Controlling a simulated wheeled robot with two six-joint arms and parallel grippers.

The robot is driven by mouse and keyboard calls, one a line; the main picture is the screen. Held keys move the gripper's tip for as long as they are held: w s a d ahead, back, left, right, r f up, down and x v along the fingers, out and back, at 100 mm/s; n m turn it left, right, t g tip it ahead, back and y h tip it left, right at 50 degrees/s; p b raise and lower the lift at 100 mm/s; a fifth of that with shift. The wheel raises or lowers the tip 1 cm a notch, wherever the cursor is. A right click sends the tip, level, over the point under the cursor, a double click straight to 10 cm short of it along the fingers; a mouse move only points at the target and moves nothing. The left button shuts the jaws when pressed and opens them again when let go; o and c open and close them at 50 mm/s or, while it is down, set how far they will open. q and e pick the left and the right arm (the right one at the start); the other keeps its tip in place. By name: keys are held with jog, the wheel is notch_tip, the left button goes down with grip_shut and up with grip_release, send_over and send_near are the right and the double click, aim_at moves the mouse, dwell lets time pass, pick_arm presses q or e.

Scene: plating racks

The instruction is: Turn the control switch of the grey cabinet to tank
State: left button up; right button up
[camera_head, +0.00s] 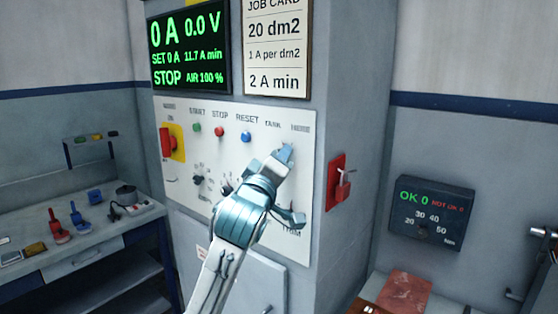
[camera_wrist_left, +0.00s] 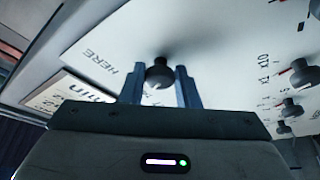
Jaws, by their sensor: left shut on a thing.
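The grey cabinet (camera_head: 345,100) carries a white control panel (camera_head: 178,112). At its upper right are the labels TANK (camera_head: 273,124) and HERE (camera_head: 300,128). My left gripper (camera_head: 284,154) is at the panel just below these labels and hides the switch in the head view. In the left wrist view, the round black control switch (camera_wrist_left: 159,74) stands between the two blue fingers of my left gripper (camera_wrist_left: 160,88), which is shut on it. The HERE label (camera_wrist_left: 101,64) shows beside it; the TANK label is hidden there. I cannot tell which way the switch points.
Green, red and blue buttons and a red-and-yellow main switch (camera_head: 172,142) sit left of my gripper. Smaller dark knobs (camera_head: 199,180) lie lower on the panel. A red lever box (camera_head: 338,180) is on the cabinet's right side. A display (camera_head: 190,48) and job card (camera_head: 277,45) are above.

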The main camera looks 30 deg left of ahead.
pick_arm(q)
jog(key=shift+r+n, duration=0.1)
jog(key=shift+n, duration=0.7)
jog(key=o, duration=1)
jog(key=shift+c, duration=0.2)
